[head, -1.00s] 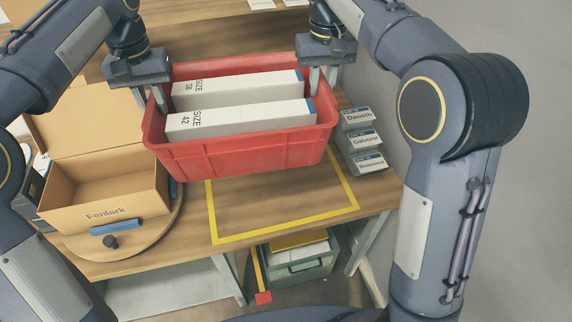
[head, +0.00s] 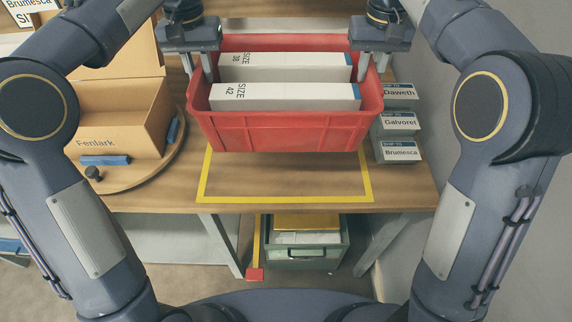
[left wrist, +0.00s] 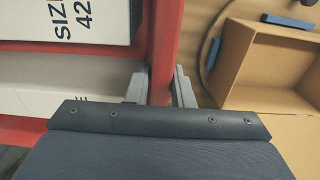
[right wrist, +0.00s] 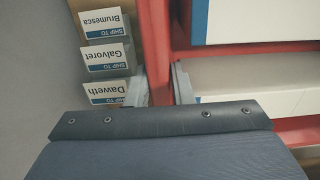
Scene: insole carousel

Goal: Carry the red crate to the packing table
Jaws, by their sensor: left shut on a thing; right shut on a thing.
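The red crate (head: 290,133) is in the middle of the head view, over the wooden packing table (head: 300,192). It holds two long white boxes (head: 285,97) marked SIZE 42 and SIZE 38. My left gripper (head: 198,66) is shut on the crate's left wall, which also shows between its fingers in the left wrist view (left wrist: 159,85). My right gripper (head: 376,64) is shut on the right wall, seen in the right wrist view (right wrist: 157,80). The crate overlaps the back of a yellow taped outline (head: 285,199). I cannot tell whether its bottom touches the table.
An open cardboard box (head: 120,130) marked Fenlark stands on a round turntable (head: 150,172) at left. Several labelled ship-to stacks (head: 398,124) stand close to the crate's right. A green drawer bin (head: 307,252) is under the table. The table's front strip is clear.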

